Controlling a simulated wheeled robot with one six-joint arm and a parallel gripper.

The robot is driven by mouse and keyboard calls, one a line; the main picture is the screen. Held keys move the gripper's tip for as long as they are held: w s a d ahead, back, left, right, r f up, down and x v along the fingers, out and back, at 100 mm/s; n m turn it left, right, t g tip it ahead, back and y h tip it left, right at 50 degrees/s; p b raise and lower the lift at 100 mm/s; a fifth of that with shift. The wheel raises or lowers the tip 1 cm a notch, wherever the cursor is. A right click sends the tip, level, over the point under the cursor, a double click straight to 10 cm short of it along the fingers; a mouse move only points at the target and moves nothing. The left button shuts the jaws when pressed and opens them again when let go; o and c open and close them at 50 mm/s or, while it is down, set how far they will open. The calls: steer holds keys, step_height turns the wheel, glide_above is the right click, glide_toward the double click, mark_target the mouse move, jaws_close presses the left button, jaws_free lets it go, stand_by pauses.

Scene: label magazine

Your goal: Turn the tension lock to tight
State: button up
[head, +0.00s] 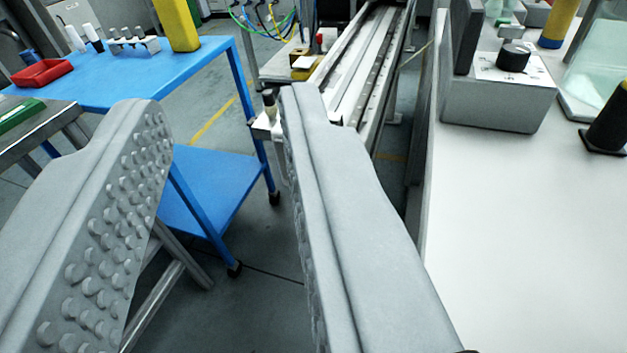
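My gripper (222,105) is open and empty. Its two grey studded fingers stand wide apart in the foreground, with the floor and a blue cart showing between them. A black round knob (513,58) sits on a white marked plate (492,68) on top of a grey box (497,105) at the upper right. It may be the tension lock, but I cannot tell for sure, and its markings are too small to read. My gripper is to the left of the knob and apart from it.
The grey box stands on a white bench (530,200) at the right. A black-and-yellow cylinder (608,120) and a glassy panel (597,75) stand right of it. A blue cart (215,185) and a long metal rail (365,65) lie beyond my gripper. The bench's front is clear.

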steer(key=w+a+f+m+h, duration=0.1)
steer(key=w+f+m+h, duration=0.3)
steer(key=w+f, duration=1.5)
step_height(320, 180, down, 24)
steer(key=w+d+m+g+h, duration=0.2)
steer(key=m+h, duration=0.1)
steer(key=h, duration=0.2)
steer(key=x, duration=1.7)
steer(key=shift+w+a, duration=0.2)
steer(key=shift+w, duration=0.2)
steer(key=shift+r, duration=0.1)
jaws_close()
